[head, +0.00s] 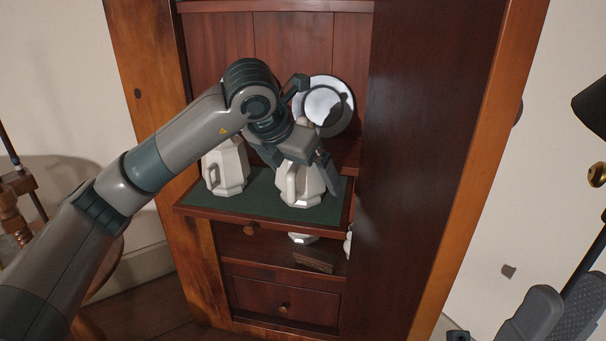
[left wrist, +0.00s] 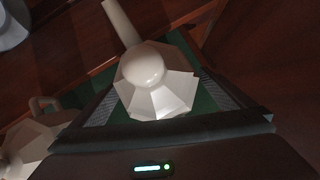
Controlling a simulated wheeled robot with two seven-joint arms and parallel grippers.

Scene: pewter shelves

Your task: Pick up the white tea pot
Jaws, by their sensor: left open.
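A white faceted tea pot (head: 312,190) stands on the green-lined shelf (head: 255,205) of the cabinet. My left gripper (head: 298,158) is over it, pointing down and hiding its top. In the left wrist view the tea pot's round knob and faceted lid (left wrist: 155,90) show between the spread fingers of my left gripper (left wrist: 160,105); contact cannot be told. A second white faceted pot (head: 226,168) stands to the left, and shows at the lower left of the wrist view (left wrist: 28,140). My right gripper (head: 550,318) is at the lower right, away from the cabinet.
A white round plate (head: 338,92) leans at the back of the cabinet. A dark wood panel (head: 415,150) closes off the shelf's right side. White pieces (head: 302,238) and a brown block (head: 313,261) sit on the lower shelf. A dark lamp (head: 592,105) is at the right.

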